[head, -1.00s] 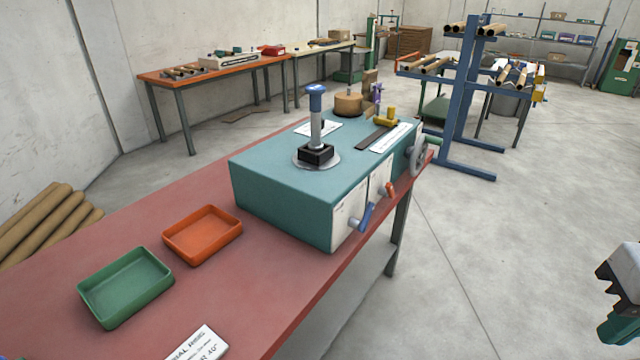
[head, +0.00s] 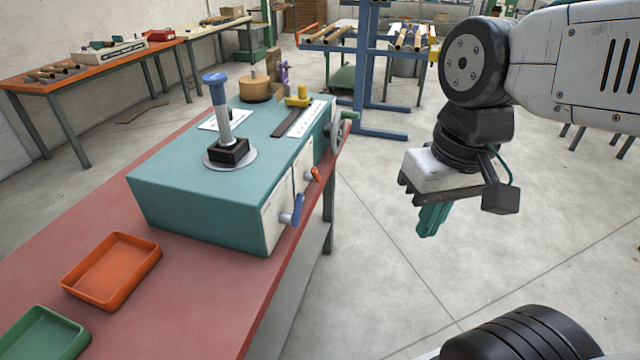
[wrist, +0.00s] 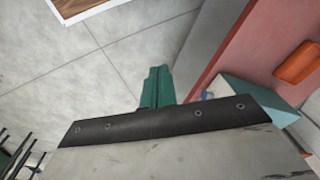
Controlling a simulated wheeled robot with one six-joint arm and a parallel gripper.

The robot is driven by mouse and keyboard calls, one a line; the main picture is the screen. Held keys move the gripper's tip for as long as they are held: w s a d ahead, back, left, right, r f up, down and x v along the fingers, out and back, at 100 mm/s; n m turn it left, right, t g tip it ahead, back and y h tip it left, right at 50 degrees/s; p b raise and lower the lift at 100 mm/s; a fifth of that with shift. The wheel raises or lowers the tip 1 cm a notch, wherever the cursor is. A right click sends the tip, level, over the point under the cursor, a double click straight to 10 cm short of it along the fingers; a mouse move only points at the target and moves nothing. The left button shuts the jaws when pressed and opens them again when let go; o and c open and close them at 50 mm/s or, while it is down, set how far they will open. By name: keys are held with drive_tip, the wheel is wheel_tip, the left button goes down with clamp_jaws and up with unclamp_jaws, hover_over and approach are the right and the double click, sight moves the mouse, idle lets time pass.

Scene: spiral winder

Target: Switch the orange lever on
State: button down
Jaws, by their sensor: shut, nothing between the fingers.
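In the head view my gripper (head: 430,221) hangs over open floor to the right of the machine, clear of the panel. Its green fingers are shut and empty. In the wrist view the green fingers (wrist: 157,87) are together over bare floor. The orange lever cannot be made out in the wrist view.
The machine stands on a red bench (head: 190,290) with an orange tray (head: 112,270) and a green tray (head: 42,335). A blue-topped joystick (head: 218,110) rises from the machine's top. A handwheel (head: 338,126) projects at its far end. Floor between bench and gripper is free.

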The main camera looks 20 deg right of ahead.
sight(316, 175)
drive_tip(key=w+a+f+m+g+y, duration=0.1)
drive_tip(key=w+a+f+m+y, duration=0.35)
drive_tip(key=w+m+y, duration=0.4)
drive_tip(key=w+a+f+m+g+y, duration=0.1)
drive_tip(key=w+a+f+m+y, duration=0.2)
drive_tip(key=w+a+m+y, duration=0.35)
drive_tip(key=w+d+f+m+t+h, duration=0.1)
drive_tip(key=w+d+f+m+t, duration=0.5)
drive_tip(key=m, duration=0.5)
drive_tip(key=w+d+f+m+t+h, duration=0.1)
drive_tip(key=w+d+f+m+t, duration=0.5)
drive_tip(key=f+m+t, duration=0.4)
drive_tip(key=shift+w+d+f+m, duration=0.25)
drive_tip(key=shift+d+f+m, duration=0.45)
drive_tip(key=shift+m, duration=0.4)
drive_tip(key=w+a+r, duration=0.3)
drive_tip(key=w+a, duration=0.1)
drive_tip(key=w, duration=0.6)
drive_tip(key=shift+a+r, duration=0.4)
